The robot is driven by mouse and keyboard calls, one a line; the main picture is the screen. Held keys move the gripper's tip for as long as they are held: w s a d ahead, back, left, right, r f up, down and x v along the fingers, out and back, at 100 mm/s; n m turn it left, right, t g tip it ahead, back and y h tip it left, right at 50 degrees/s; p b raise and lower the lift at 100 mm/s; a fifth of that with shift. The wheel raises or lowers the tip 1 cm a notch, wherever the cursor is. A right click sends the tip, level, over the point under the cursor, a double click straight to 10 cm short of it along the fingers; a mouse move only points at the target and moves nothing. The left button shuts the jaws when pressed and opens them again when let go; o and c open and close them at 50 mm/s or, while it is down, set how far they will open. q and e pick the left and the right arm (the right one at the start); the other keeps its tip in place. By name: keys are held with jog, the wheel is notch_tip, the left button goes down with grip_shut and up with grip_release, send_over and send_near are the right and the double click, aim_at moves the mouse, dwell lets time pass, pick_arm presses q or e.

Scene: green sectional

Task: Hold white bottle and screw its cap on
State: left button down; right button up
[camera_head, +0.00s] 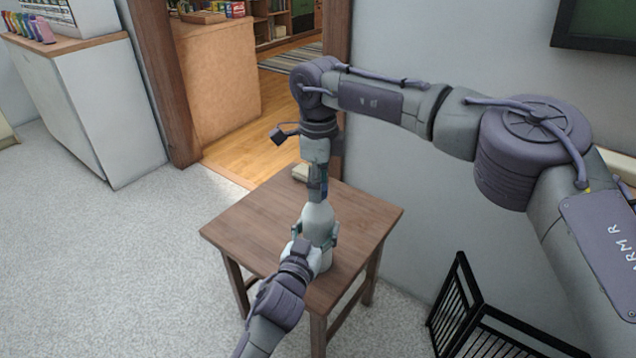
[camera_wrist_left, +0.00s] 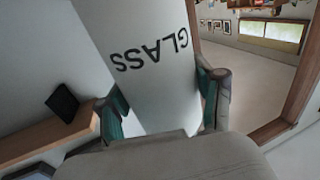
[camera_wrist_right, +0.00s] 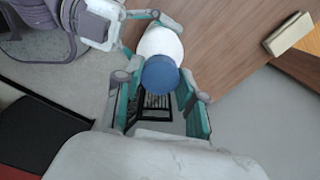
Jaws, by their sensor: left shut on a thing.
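The white bottle (camera_head: 318,217) stands upright on a small wooden table (camera_head: 240,232). In the left wrist view the bottle (camera_wrist_left: 135,35) fills the middle, with "GLASS" upside down on it. My left gripper (camera_head: 318,238) is shut around the bottle, a finger on each side. My right gripper (camera_head: 318,192) points down from above at the bottle's top. In the right wrist view the blue cap (camera_wrist_right: 159,76) sits at the bottle's top, between the open fingers of my right gripper (camera_wrist_right: 157,88). Whether the cap is threaded on is hidden.
A small cream block (camera_head: 301,173) lies at the table's far edge, near my right gripper. A black metal guard (camera_head: 470,315) stands on the carpet at the right. A white cabinet (camera_head: 95,105) stands at the left, with free carpet before it.

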grip_shut()
jog(key=m, duration=0.5)
jog(key=o, duration=1)
grip_release()
pick_arm(q)
jog(key=shift+c, duration=0.4)
grip_release()
pick_arm(e)
notch_tip(320, 180, up, 12)
jog(key=shift+f, duration=0.1)
